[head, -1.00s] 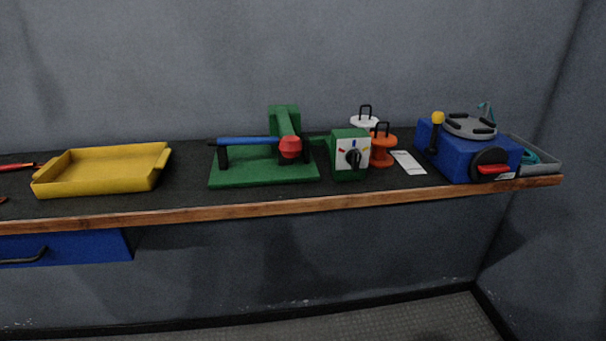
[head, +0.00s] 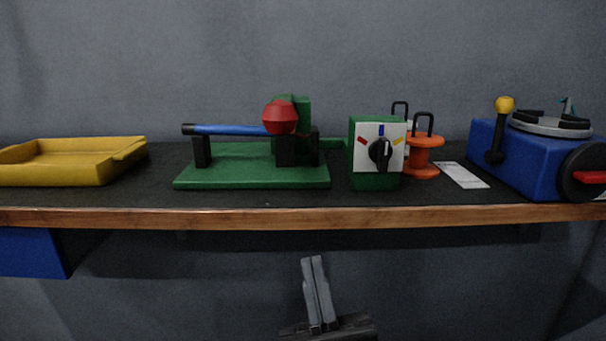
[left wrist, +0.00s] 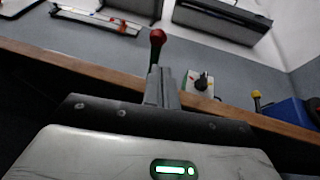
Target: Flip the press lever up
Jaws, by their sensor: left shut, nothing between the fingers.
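The press stands on a green base (head: 250,176) on the bench. It has a green upright block and a lever with a red knob (head: 279,117) that points toward me. A blue rod (head: 230,130) with a dark end rests level across black posts on the base. The red knob also shows in the left wrist view (left wrist: 157,37), just beyond my fingertips. My left gripper (head: 313,258) is shut and empty. In the head view it shows below the bench's front edge, apart from the press. My right gripper is not in view.
A green box with a dial (head: 376,152) stands right of the press, with an orange spool (head: 424,155) behind it. A blue machine (head: 520,157) with a yellow-knobbed lever is further right. A yellow tray (head: 75,160) is at left. The wooden bench edge (head: 230,217) runs across the front.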

